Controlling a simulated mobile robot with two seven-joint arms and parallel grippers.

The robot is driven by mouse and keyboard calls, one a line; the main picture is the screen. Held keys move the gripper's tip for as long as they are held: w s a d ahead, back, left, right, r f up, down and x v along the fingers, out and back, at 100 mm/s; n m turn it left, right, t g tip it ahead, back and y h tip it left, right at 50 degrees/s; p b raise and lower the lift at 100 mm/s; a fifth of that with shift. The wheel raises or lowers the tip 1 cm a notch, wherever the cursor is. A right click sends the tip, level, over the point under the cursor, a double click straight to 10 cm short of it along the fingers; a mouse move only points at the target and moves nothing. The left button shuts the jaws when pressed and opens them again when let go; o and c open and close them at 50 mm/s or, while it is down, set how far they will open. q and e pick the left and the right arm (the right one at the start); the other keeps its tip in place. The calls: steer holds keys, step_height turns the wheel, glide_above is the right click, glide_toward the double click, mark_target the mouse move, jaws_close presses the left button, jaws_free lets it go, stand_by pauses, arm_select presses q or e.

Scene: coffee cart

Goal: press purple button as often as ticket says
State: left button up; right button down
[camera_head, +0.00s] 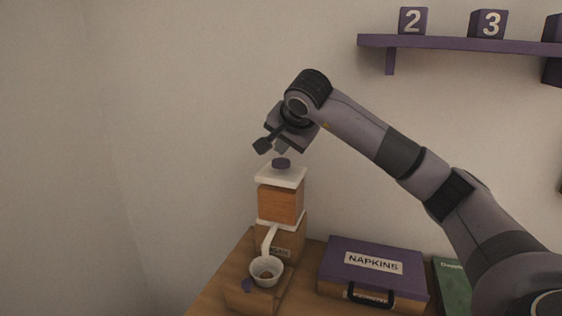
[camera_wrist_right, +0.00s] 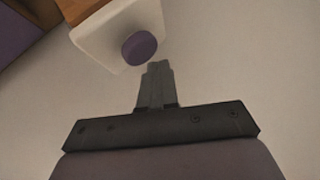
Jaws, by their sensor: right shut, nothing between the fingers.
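A dispenser with a wooden body (camera_head: 280,203) and a white lid (camera_head: 281,177) stands on the wooden cart. A round purple button (camera_head: 281,163) sits on top of the lid; it also shows in the right wrist view (camera_wrist_right: 139,47). My right gripper (camera_head: 282,148) is shut and empty, with its fingertips a little above the button. In the right wrist view the closed fingertips (camera_wrist_right: 158,66) appear beside the button, apart from it. A white cup (camera_head: 266,271) stands below the spout, with something brown inside. I see no ticket. My left gripper is out of view.
A purple napkin box (camera_head: 372,268) with a black handle lies right of the dispenser, and a green item (camera_head: 452,285) lies beyond it. The left side is bare wall.

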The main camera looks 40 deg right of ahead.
mark_target(283, 162)
steer(key=shift+f, duration=0.35)
steer(key=shift+f+b, duration=0.55)
steer(key=shift+f, duration=0.35)
stand_by(0.7)
stand_by(0.3)
steer(key=shift+r+p, duration=1.3)
step_height(283, 162, up, 2)
steer(key=shift+r, duration=1.5)
